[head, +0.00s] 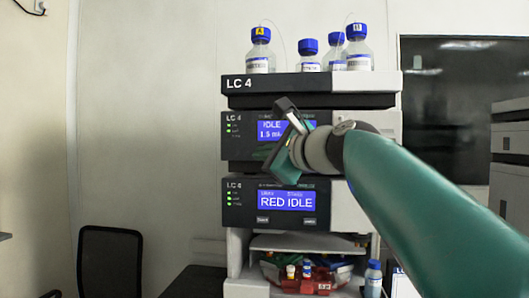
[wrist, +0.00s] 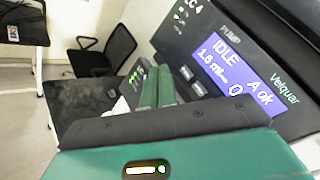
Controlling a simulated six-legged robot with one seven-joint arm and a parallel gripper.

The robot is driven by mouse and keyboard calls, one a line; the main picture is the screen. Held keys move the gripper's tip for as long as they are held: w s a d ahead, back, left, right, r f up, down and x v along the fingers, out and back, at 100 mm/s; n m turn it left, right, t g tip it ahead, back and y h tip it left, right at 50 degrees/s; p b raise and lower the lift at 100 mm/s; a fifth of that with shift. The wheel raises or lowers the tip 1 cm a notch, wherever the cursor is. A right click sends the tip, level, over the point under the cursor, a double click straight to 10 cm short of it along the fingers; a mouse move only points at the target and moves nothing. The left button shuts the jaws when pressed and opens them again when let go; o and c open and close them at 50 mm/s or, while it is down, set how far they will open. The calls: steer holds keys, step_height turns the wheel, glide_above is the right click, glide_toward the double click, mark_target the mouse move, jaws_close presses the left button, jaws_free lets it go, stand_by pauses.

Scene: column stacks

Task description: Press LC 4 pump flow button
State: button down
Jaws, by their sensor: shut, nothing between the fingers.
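The LC 4 pump module (head: 239,136) is the dark upper unit of the stack in the head view. My gripper (head: 281,166) is shut and empty in front of the stack. In the wrist view its green fingers (wrist: 157,87) lie together, left of the buttons; I cannot tell whether they touch the panel.
Below the pump is another LC 4 module (head: 240,205) reading RED IDLE, with two buttons under its screen. Blue-capped bottles (head: 261,52) stand on top. A red tray (head: 303,284) with vials is beneath. A black chair (head: 108,257) stands at the left.

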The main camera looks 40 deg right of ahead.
steer(key=shift+w+d, duration=1.25)
steer(key=shift+d, duration=0.25)
stand_by(0.9)
steer(key=shift+w+d, duration=0.3)
steer(key=shift+w+d, duration=0.25)
steer(key=shift+d, duration=0.05)
stand_by(0.8)
steer(key=shift+s, duration=0.1)
steer(key=shift+s+a, duration=0.45)
steer(key=shift+a, duration=0.2)
steer(key=s+a, duration=0.1)
steer(key=a, duration=0.1)
steer(key=s+a, duration=0.2)
stand_by(0.6)
